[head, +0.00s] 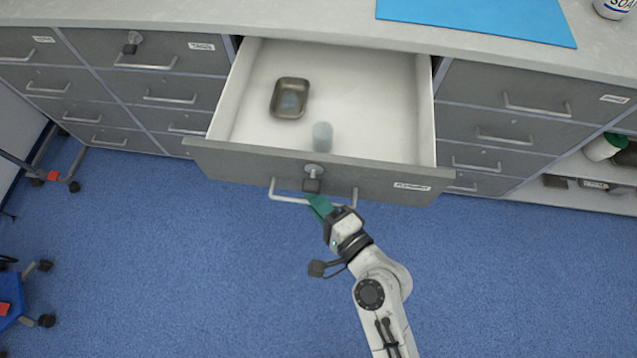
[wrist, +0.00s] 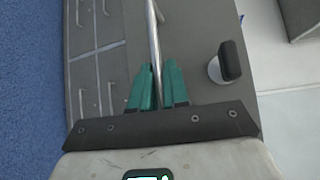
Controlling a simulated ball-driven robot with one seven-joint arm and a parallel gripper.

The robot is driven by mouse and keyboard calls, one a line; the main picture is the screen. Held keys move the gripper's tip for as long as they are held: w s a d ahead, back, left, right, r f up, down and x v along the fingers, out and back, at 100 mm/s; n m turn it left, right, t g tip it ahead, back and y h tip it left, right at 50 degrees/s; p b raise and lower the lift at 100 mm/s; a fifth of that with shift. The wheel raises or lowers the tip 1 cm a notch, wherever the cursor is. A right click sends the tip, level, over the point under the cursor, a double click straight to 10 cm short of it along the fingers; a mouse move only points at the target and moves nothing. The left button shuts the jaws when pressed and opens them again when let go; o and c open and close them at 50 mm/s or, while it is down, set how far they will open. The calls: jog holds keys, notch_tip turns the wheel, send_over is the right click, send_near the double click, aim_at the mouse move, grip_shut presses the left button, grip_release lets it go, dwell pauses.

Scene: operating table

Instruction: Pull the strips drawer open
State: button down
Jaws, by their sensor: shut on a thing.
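A wide grey drawer (head: 245,163) stands pulled out from the cabinet below the counter, its white inside in plain view. The label (head: 411,187) on its front is too blurred to read, so I cannot confirm it says strips. My gripper (head: 314,198) is at the drawer's bar handle (head: 284,199), its green fingers closed around the bar. In the wrist view my gripper (wrist: 158,72) has one finger on each side of the handle (wrist: 153,38). A lock with a dark key or knob (head: 312,184) sits just above the handle and also shows in the wrist view (wrist: 229,62).
Inside the drawer lie a small metal tray (head: 276,111) and a pale cylinder (head: 322,138). Shut drawers flank it left (head: 160,90) and right (head: 510,130). A blue mat (head: 480,18) lies on the counter.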

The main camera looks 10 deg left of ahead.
jog(key=shift+s+f, duration=0.1)
jog(key=shift+s, duration=2.45)
jog(key=c, duration=1.2)
grip_release()
jog(key=shift+c, duration=0.2)
jog(key=b+v, duration=0.3)
jog(key=v, duration=0.7)
jog(key=shift+s+d, duration=0.2)
jog(key=shift+s, duration=0.1)
